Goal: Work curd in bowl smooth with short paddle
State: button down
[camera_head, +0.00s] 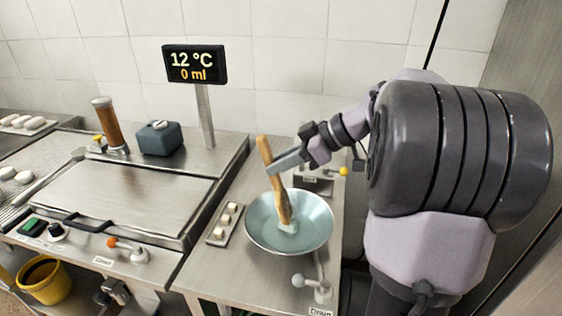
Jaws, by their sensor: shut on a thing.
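The pale blue bowl (315,236) stands on the steel counter in the middle right. The short wooden paddle (265,150) stands tilted in it, its handle leaning up and to the left. My gripper (272,166) comes in from the right and is shut on the paddle's handle, above the bowl's rim. The paddle's lower end is inside the bowl. A small whitish patch of curd (288,229) shows around that end at the bowl's bottom. How smooth it is cannot be told at this size.
A small tray (221,236) with several white pieces lies left of the bowl. A lever (318,282) rises in front of it, and a yellow-knobbed control (344,171) is behind. A display (194,66) reads 12 °C and 0 ml. A lidded vat (118,195) fills the left.

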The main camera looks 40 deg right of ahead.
jog(key=shift+w+d+p, duration=0.4)
jog(key=shift+w+d, duration=0.25)
jog(key=shift+d, duration=0.1)
jog(key=shift+s+a+f+b, duration=0.1)
jog(key=shift+s+a+b, duration=0.3)
jog(key=shift+s+a, duration=0.3)
jog(key=shift+w+d+p, duration=0.4)
jog(key=shift+w+d, duration=0.3)
dwell(2.9)
jog(key=shift+r, duration=0.25)
notch_tip(320, 180, up, 9)
jog(key=p, duration=0.5)
jog(key=shift+p, duration=0.3)
jog(key=shift+f, duration=0.1)
